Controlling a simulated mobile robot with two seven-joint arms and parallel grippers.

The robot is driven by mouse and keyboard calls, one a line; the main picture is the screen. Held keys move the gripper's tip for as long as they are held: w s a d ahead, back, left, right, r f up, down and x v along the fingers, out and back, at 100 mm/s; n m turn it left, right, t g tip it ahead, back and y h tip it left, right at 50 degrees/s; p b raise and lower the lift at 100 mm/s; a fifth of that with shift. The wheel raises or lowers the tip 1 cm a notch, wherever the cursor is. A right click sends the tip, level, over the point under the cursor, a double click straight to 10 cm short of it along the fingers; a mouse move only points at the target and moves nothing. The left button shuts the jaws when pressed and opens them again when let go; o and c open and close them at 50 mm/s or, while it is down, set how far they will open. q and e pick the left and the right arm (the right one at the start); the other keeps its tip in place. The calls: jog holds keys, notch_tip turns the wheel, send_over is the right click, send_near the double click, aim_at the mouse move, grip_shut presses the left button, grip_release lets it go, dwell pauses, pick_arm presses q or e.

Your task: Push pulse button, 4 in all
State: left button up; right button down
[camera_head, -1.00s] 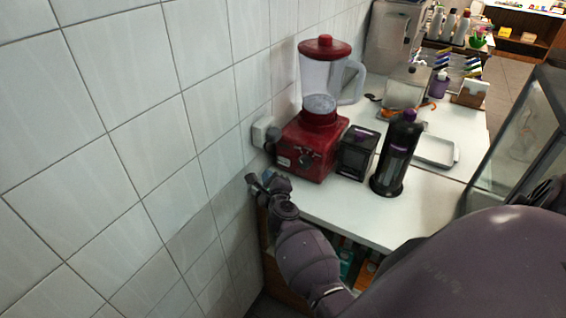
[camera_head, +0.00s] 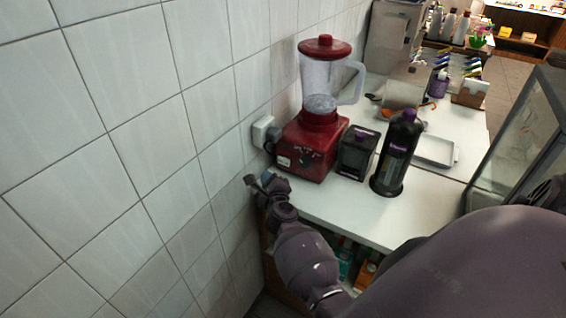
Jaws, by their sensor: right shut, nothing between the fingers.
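A red blender (camera_head: 312,150) with a clear jug and red lid stands on the white counter against the tiled wall. Its base has a dark dial (camera_head: 305,161) and a pale label on the front. The pulse button is too small to make out. My right gripper (camera_head: 257,182) is shut and empty at the counter's left front corner, close to the wall. It is in front of and left of the blender base, apart from it. My left gripper is not in view.
A black box (camera_head: 357,154) and a dark bottle (camera_head: 399,152) stand right of the blender. A wall socket (camera_head: 262,131) with a plug is left of it. A white tray (camera_head: 437,150) and glass case (camera_head: 520,130) are further right. The front counter is clear.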

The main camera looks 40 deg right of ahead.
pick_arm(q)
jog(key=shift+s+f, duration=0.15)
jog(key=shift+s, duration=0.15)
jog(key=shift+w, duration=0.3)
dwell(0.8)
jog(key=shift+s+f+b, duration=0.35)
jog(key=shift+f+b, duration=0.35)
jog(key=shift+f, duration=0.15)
pick_arm(e)
jog(key=a, duration=0.1)
jog(key=s+a, duration=0.1)
jog(key=a, duration=0.1)
jog(key=shift+s+a, duration=0.2)
jog(key=shift+a, duration=0.05)
